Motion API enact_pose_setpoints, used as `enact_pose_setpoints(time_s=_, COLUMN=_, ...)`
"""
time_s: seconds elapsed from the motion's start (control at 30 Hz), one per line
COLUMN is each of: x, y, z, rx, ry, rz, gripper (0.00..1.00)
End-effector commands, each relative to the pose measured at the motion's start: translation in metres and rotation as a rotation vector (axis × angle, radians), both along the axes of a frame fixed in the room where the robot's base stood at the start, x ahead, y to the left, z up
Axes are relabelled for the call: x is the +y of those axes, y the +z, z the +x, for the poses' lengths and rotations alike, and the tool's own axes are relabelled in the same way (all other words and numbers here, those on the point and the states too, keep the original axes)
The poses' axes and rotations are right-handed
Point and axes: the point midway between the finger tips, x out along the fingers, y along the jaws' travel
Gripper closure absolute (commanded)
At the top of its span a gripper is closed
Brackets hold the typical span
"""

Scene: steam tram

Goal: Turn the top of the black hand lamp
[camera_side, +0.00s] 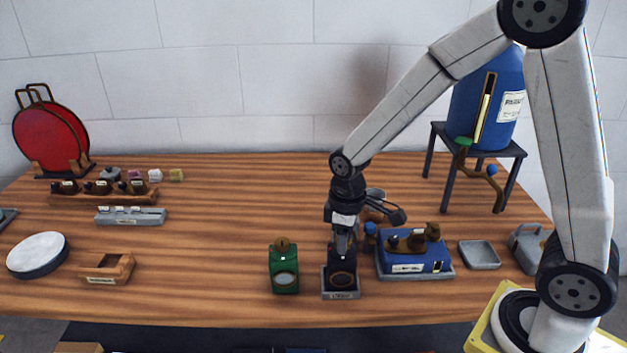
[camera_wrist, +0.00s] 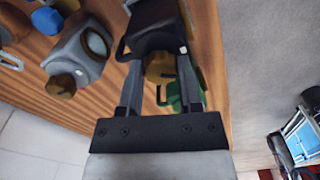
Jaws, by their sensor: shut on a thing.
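The black hand lamp (camera_side: 342,281) stands upright in a small grey tray (camera_side: 341,295) near the table's front edge, its round window facing the side camera. My gripper (camera_side: 343,252) points straight down onto the lamp from above. In the wrist view, my gripper (camera_wrist: 160,66) has one finger on each side of a round brass top (camera_wrist: 159,69) and is shut on it. The black body (camera_wrist: 154,24) shows beyond the fingers. In the side view my fingers mostly hide the top, so its turn angle cannot be read.
A green hand lamp (camera_side: 284,270) stands close on the left; it also shows in the wrist view (camera_wrist: 183,95). A blue box (camera_side: 414,261) with brass fittings stands close on the right. A wooden holder (camera_side: 107,268) lies farther left. The table between holder and green lamp is clear.

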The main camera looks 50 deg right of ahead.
Motion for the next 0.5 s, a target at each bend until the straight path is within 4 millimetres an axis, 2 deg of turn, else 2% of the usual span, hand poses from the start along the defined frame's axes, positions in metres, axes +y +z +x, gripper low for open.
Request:
enact_pose_setpoints(time_s=0.07, x=-0.0001, y=-0.0003, z=-0.0004, rx=0.002, ry=0.000, rz=-0.001, gripper=1.00)
enact_pose_setpoints(time_s=0.1, x=-0.0001, y=-0.0003, z=-0.0004, rx=0.002, ry=0.000, rz=-0.001, gripper=0.46)
enact_pose_setpoints(time_s=0.2, x=0.0000, y=-0.0002, z=-0.0003, rx=0.001, ry=-0.001, rz=0.000, gripper=0.19)
enact_pose_setpoints(time_s=0.5, x=0.0000, y=0.0001, z=-0.0001, rx=0.000, ry=-0.001, rz=0.000, gripper=0.19)
